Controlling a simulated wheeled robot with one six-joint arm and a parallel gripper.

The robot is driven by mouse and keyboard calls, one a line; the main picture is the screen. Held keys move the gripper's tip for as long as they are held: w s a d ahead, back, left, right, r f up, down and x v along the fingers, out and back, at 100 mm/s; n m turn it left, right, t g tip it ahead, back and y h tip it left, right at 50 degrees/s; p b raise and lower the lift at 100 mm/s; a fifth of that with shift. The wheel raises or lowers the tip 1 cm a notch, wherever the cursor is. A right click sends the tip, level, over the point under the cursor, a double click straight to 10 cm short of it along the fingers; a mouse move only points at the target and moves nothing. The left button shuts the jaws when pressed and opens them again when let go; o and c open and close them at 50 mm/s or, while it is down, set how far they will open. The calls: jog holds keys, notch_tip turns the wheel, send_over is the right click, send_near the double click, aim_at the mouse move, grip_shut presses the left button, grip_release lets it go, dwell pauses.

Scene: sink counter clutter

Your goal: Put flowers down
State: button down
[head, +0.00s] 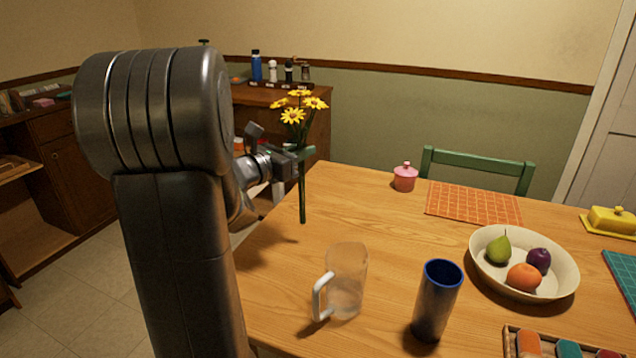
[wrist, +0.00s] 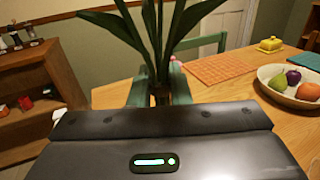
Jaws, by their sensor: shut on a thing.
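Yellow flowers with green stems (head: 294,116) are upright in my gripper (head: 303,154), which is shut around the stems. The stems hang down above the left edge of the wooden table, with their lower end apart from the tabletop as far as I can tell. In the wrist view, the green stems and leaves (wrist: 150,38) rise between my fingers (wrist: 159,90); the blooms are out of that view. A clear pitcher with a white handle (head: 346,282) stands on the table, nearer than the flowers. It looks empty.
A dark blue tumbler (head: 436,300) stands right of the pitcher. A cream bowl (head: 482,262) holds a pear, an orange and a plum. A pink lidded pot (head: 405,177) and an orange placemat (head: 474,204) lie farther back. The table's middle left is clear.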

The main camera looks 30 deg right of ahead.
notch_tip(320, 180, down, 6)
jog(key=b, duration=0.1)
jog(key=shift+f, duration=0.35)
jog(key=c, duration=1.4)
grip_release()
jog(key=shift+o, duration=0.3)
send_near(299, 178)
jog(key=shift+s+a, duration=0.15)
jog(key=shift+a, duration=0.4)
